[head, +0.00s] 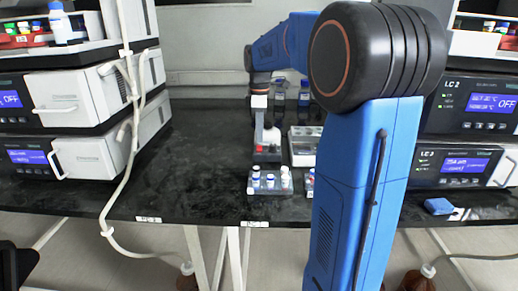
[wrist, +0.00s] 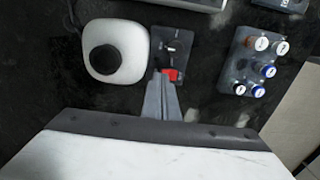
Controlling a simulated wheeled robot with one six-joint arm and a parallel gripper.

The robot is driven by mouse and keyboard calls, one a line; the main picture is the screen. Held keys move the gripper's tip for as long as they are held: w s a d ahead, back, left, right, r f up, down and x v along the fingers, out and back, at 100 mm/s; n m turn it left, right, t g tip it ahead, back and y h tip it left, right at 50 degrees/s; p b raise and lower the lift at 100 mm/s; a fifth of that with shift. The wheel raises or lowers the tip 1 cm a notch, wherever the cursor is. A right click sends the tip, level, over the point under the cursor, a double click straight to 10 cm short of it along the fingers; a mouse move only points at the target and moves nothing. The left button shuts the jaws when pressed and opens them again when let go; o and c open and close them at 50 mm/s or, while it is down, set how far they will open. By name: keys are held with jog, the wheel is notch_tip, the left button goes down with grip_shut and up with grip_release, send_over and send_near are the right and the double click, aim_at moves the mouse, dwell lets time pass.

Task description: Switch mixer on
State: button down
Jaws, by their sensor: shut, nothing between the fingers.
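The mixer (wrist: 118,48) appears in the wrist view as a rounded white body with a black round top, at the upper left. Next to it is a dark grey block (wrist: 183,45) with a small light-coloured detail on it and a red switch-like piece (wrist: 174,75) at its lower end. My gripper (wrist: 161,78) is shut and empty. Its fingertips are right at the red piece and partly cover it; I cannot tell whether they touch. In the head view my arm reaches down at this spot, and a small red patch shows below it.
A grey rack (wrist: 238,60) with several capped vials stands to the right in the wrist view; it is near the bench's front edge in the head view (head: 270,183). LC units (head: 470,105) stand at the right, other instruments (head: 80,95) at the left.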

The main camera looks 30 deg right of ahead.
aim_at(260, 147)
jog(key=shift+f, duration=0.85)
dwell(0.8)
jog(key=shift+r, duration=2.5)
